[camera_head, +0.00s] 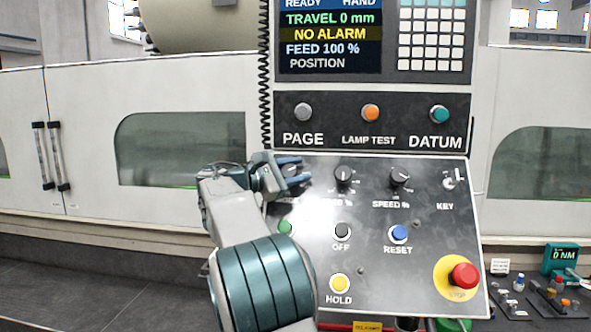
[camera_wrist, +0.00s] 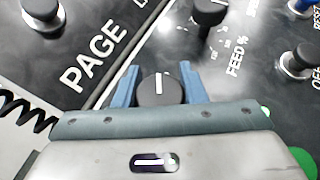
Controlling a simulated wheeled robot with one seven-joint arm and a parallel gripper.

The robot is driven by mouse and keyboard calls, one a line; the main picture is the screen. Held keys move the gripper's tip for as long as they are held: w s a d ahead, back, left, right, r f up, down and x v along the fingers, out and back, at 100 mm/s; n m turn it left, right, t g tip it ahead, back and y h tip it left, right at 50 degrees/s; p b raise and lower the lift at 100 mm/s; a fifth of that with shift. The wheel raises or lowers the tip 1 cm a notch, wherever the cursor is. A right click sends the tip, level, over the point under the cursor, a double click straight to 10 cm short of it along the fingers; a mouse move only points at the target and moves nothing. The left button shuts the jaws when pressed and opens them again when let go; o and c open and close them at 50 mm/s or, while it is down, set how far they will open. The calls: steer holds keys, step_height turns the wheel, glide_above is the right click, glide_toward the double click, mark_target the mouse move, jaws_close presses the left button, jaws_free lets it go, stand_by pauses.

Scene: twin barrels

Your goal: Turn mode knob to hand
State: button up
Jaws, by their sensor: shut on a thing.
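The mode knob (camera_wrist: 160,89) is a round dark knob with a white pointer line. In the wrist view it sits between the two blue fingers of my gripper (camera_wrist: 158,86), and its pointer runs nearly straight up in that picture. My gripper (camera_head: 293,172) is shut on this knob at the upper left of the sloped panel (camera_head: 300,245). In the head view the fingers and wrist cover most of the knob, and its label is hidden in both views. The screen (camera_head: 330,40) reads READY and HAND at the top, partly cut off.
The feed knob (camera_head: 343,175), speed knob (camera_head: 400,177) and key switch (camera_head: 449,183) lie to the right. Below are the OFF button (camera_head: 342,231), blue RESET (camera_head: 400,233), yellow HOLD (camera_head: 340,284) and red stop button (camera_head: 463,276). A coiled cable (camera_head: 265,80) hangs at left.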

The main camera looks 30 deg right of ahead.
steer(key=o, duration=1)
steer(key=a+b, duration=0.1)
steer(key=a, duration=0.3)
steer(key=s+a+b, duration=0.1)
steer(key=a, duration=0.4)
steer(key=a+b, duration=0.1)
steer(key=a, duration=0.3)
steer(key=shift+s+a+f, duration=0.25)
steer(key=shift+s+a, duration=0.1)
steer(key=shift+a, duration=0.05)
